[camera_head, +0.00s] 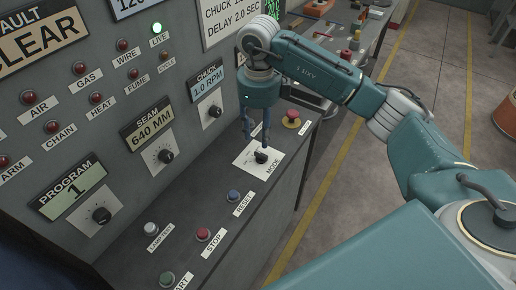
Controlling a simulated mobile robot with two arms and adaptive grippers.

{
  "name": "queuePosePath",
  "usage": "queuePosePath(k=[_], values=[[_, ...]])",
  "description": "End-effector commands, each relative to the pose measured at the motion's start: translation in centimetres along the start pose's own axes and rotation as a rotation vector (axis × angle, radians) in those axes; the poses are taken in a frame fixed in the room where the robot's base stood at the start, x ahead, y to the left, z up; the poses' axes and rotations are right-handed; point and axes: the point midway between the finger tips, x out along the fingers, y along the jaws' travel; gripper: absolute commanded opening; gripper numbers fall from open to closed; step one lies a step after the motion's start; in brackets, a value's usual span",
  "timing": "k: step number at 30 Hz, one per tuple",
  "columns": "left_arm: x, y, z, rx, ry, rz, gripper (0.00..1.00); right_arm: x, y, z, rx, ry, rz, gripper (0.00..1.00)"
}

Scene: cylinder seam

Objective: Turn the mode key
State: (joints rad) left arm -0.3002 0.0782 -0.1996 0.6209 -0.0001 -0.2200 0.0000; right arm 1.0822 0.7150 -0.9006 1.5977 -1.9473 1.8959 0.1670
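The mode key (261,157) is a small black switch on a white plate labelled MODE (272,168), on the sloping ledge of the grey control panel. My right gripper (256,143) comes down from above with its blue fingers pointing at the key. The fingertips are at or just above the key and partly hide it. The fingers look slightly apart, but I cannot tell whether they touch the key. My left gripper is not in view.
A red mushroom button (292,118) stands just right of the gripper. Blue reset (233,195), red stop (203,234) and white lamp test (151,228) buttons sit nearer on the ledge. Knobs and lamps cover the upright panel. Open floor lies to the right.

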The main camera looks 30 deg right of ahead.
Motion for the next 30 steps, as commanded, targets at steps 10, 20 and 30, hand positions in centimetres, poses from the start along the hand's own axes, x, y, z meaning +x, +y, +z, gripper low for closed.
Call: queuePosePath(k=[10,20,30], values=[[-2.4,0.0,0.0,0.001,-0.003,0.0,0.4,6.2,0.2,0.0,-0.001,0.001,0.005,0.36],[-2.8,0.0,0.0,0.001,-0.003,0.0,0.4,8.3,0.1,0.1,-0.002,-0.003,0.003,0.36],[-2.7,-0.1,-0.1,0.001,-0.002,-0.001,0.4,8.3,0.1,0.1,-0.002,-0.003,0.003,0.05]])
